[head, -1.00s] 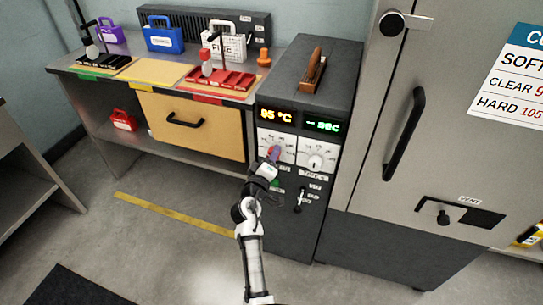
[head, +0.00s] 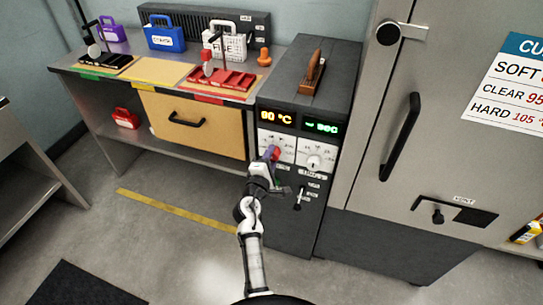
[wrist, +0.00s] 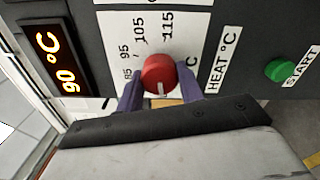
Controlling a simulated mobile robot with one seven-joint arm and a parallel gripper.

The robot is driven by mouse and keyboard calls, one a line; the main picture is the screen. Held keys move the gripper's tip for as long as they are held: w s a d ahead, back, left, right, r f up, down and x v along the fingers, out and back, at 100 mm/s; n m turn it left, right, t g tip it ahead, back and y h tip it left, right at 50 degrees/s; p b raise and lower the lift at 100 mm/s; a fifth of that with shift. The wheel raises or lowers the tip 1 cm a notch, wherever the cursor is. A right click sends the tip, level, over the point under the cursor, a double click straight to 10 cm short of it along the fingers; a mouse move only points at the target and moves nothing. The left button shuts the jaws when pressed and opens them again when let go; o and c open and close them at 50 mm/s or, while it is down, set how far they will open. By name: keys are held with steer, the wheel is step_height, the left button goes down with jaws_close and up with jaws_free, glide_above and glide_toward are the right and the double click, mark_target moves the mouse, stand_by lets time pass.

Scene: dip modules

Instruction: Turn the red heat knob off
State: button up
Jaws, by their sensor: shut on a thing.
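The red heat knob (wrist: 158,71) sits on a white dial plate marked 85, 95, 105 and 115, beside the label HEAT °C (wrist: 222,62). Its white mark points toward the bottom of the wrist view. My gripper (wrist: 159,82) has one purple finger on each side of the knob and is shut on it. The orange heat display (wrist: 56,61) reads 90 °C.
A second white dial (head: 314,161) sits right of the heat knob, with a green display above it. The green START button (wrist: 279,71) and a lever (head: 299,198) are lower on the panel. A large grey oven door (head: 400,100) stands right; open floor lies left.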

stand_by(0.4)
steer(key=o, duration=1)
steer(key=b+v, duration=0.3)
steer(key=v, duration=1.1)
steer(key=shift+b, duration=0.35)
